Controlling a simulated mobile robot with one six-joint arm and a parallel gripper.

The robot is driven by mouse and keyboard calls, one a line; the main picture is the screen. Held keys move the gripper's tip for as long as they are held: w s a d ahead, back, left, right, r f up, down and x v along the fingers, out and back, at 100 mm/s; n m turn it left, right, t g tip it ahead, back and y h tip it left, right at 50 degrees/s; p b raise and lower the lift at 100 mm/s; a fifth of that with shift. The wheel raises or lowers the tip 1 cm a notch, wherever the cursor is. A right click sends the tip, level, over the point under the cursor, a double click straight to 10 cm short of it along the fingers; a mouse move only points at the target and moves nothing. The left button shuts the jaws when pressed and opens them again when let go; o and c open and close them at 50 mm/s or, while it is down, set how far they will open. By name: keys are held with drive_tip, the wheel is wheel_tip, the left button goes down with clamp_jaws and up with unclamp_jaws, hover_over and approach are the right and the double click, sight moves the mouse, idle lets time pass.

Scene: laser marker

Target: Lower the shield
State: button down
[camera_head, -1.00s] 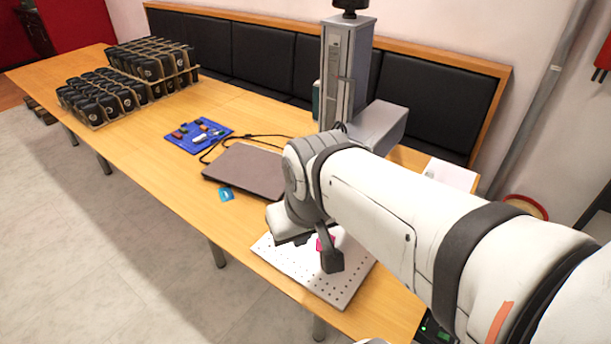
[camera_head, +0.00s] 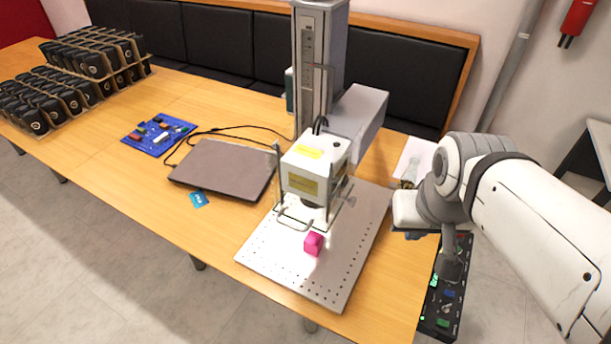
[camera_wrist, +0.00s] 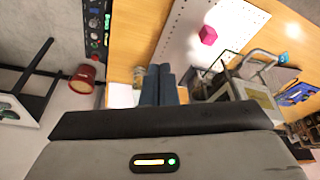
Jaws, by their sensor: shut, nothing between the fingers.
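The laser marker (camera_head: 318,165) has a white head with yellow labels on a grey column. A thin metal frame with a handle (camera_head: 292,222), which looks like the shield, hangs around the head above the perforated plate (camera_head: 345,270). I cannot tell its exact height. The frame also shows in the wrist view (camera_wrist: 262,57). A pink cube (camera_head: 313,244) sits on the plate, in front of the head. My gripper (camera_wrist: 160,70) is shut and empty, to the right of the plate in the head view; its fingertips are hard to make out there.
A black control panel (camera_head: 445,300) with green lights is at the right table end, close to my arm. A closed laptop (camera_head: 222,170), a blue board (camera_head: 158,135) and racks of dark items (camera_head: 75,80) are to the left. The front strip of table is clear.

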drive_tip(key=m+g+b, duration=0.1)
drive_tip(key=m+b, duration=0.4)
approach(290, 225)
drive_tip(key=shift+h, duration=0.4)
drive_tip(key=x, duration=0.6)
drive_tip(key=shift+w+a+f+p, duration=0.15)
drive_tip(key=shift+w+a+p, duration=0.1)
drive_tip(key=shift+w+p, duration=0.15)
drive_tip(key=shift+f, duration=0.1)
